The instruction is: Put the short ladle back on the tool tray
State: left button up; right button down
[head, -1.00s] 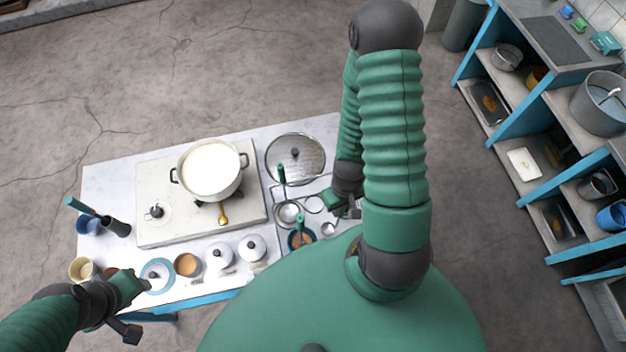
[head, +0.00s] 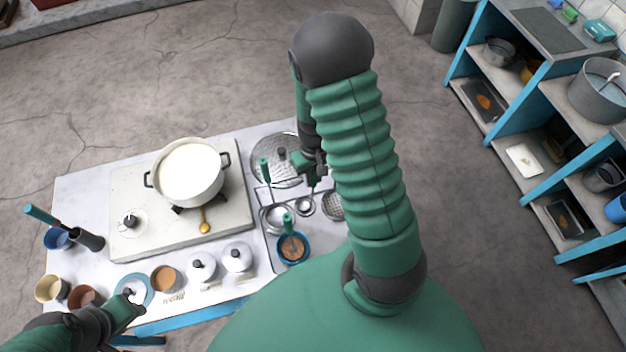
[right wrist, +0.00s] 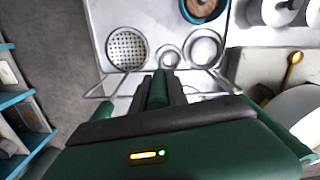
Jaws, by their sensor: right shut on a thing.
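My right gripper (head: 313,168) is shut on the green handle (right wrist: 159,90) of the short ladle, which hangs upright below it. Its small round metal bowl (head: 305,206) is low over the metal tool tray (head: 272,250); I cannot tell whether it touches. In the right wrist view the small bowl (right wrist: 168,57) lies between a perforated skimmer (right wrist: 128,49) and a larger ladle bowl (right wrist: 203,48). That larger ladle (head: 277,218) has its green handle upright. My left gripper (head: 132,308) is at the front left beside a blue-rimmed dish; its fingers are unclear.
A white pot (head: 190,172) stands on the stove plate (head: 125,175). A glass lid (head: 275,160) lies behind the tray. A blue bowl (head: 293,248) with brown contents and a green-handled tool sits on the tray's front. Lidded jars (head: 237,257) and cups line the front edge.

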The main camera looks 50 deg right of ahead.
jog(key=shift+w+d, duration=0.1)
jog(key=shift+w, duration=0.05)
jog(key=shift+w+d, duration=0.1)
jog(key=shift+d, duration=0.05)
jog(key=c, duration=1.5)
grip_release()
jog(key=shift+d+f, duration=0.1)
jog(key=shift+d, duration=0.05)
jog(key=shift+o, duration=1)
jog(key=shift+d, duration=0.15)
pick_arm(q)
jog(key=shift+w+d+r, duration=0.1)
jog(key=shift+w+d, duration=0.05)
jog(key=shift+d, duration=0.45)
jog(key=shift+a, duration=0.1)
pick_arm(e)
jog(key=shift+s, duration=0.2)
